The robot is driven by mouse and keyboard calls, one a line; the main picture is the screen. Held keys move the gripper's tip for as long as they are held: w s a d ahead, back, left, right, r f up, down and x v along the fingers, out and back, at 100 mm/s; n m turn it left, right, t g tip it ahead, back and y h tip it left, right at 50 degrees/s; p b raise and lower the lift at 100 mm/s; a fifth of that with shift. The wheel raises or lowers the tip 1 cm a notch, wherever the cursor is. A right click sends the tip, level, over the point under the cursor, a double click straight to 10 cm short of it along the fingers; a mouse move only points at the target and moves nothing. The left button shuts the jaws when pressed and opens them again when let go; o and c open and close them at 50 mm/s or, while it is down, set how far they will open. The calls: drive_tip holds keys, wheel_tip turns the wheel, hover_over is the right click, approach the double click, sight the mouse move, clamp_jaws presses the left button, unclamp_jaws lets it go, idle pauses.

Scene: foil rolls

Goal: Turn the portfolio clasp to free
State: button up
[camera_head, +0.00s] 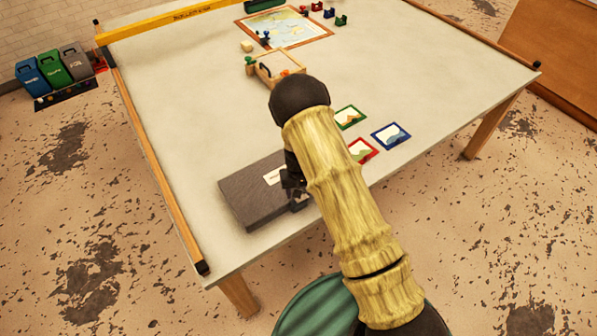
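The portfolio seems to be the dark grey flat case (250,196) with a white label (273,176), lying near the front left of the table. My gripper (297,202) is at the right end of this case, dark and small in the picture. My arm passes over that end and hides part of it. I cannot make out the clasp; it may be hidden behind my gripper. Whether the gripper touches the case, and whether its fingers are open or shut, does not show clearly.
Green, red and blue framed cards (391,136) lie right of my arm. A small wooden box (262,70) and a framed map (284,27) are farther back. Wooden rails edge the table (190,110). Coloured bins (52,68) stand on the floor at left.

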wheel_tip(320, 180, up, 16)
drive_tip(key=b, duration=0.3)
drive_tip(key=shift+r+b, duration=0.15)
drive_tip(key=shift+b, duration=0.25)
drive_tip(key=s+d+r+m+t, duration=0.1)
drive_tip(key=s+d+r, duration=0.3)
drive_tip(key=s+d, duration=0.3)
drive_tip(key=s+d+r+m+t, duration=0.1)
drive_tip(key=s+d+r, duration=0.3)
drive_tip(key=s+d, duration=0.4)
drive_tip(key=s, duration=0.3)
drive_tip(key=shift+s+d+r+t, duration=0.15)
drive_tip(key=shift+s+r+t, duration=0.15)
drive_tip(key=shift+s, duration=0.1)
idle(0.3)
